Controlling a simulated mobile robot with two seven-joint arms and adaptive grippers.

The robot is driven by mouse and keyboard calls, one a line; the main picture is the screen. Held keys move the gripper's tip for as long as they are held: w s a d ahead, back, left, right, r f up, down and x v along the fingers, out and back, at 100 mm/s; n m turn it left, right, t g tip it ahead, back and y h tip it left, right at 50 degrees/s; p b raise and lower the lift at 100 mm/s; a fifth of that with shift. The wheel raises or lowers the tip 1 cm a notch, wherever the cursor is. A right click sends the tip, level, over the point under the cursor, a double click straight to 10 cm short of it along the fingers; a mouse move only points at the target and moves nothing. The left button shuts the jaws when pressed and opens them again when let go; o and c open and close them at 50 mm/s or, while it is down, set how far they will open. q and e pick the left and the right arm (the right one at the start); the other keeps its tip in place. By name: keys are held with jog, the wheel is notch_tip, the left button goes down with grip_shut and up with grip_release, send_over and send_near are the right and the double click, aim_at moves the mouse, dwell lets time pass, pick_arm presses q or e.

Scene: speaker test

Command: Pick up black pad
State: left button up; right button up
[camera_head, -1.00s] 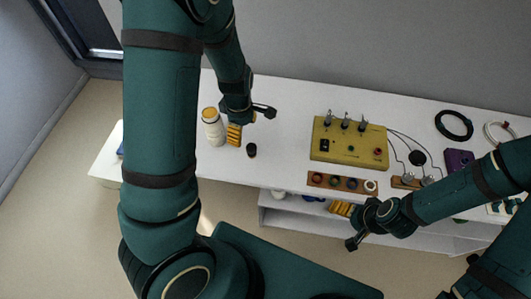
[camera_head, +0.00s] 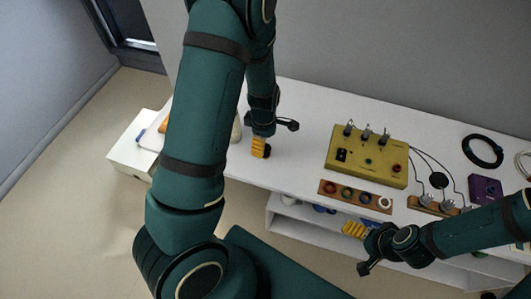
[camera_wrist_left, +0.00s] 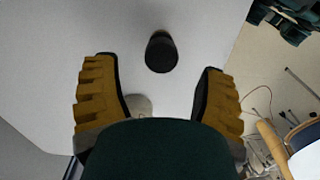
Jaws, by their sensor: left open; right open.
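The black pad (camera_wrist_left: 161,52), a small dark round piece, stands on the white table in the left wrist view. It lies centred between and ahead of the yellow fingers of my left gripper (camera_wrist_left: 158,92), with gaps on both sides. In the head view my left gripper (camera_head: 260,147) is low over the table and mostly covers the pad. It is open and empty. My right gripper (camera_head: 354,229) is open and empty in front of the table's front edge.
A white bottle (camera_head: 236,131) is partly hidden behind my left arm. On the white table (camera_head: 305,115) are a yellow switch box (camera_head: 370,160), a wooden strip with rings (camera_head: 355,196), a black disc (camera_head: 438,181), a black cable coil (camera_head: 482,151) and a purple box (camera_head: 486,188).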

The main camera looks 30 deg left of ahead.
aim_at(265, 151)
pick_arm(q)
jog(key=f, duration=0.1)
jog(key=f+b, duration=0.1)
jog(key=f, duration=0.3)
jog(key=shift+d+f+b, duration=0.15)
jog(key=shift+d+b, duration=0.1)
jog(key=shift+b, duration=0.15)
grip_shut()
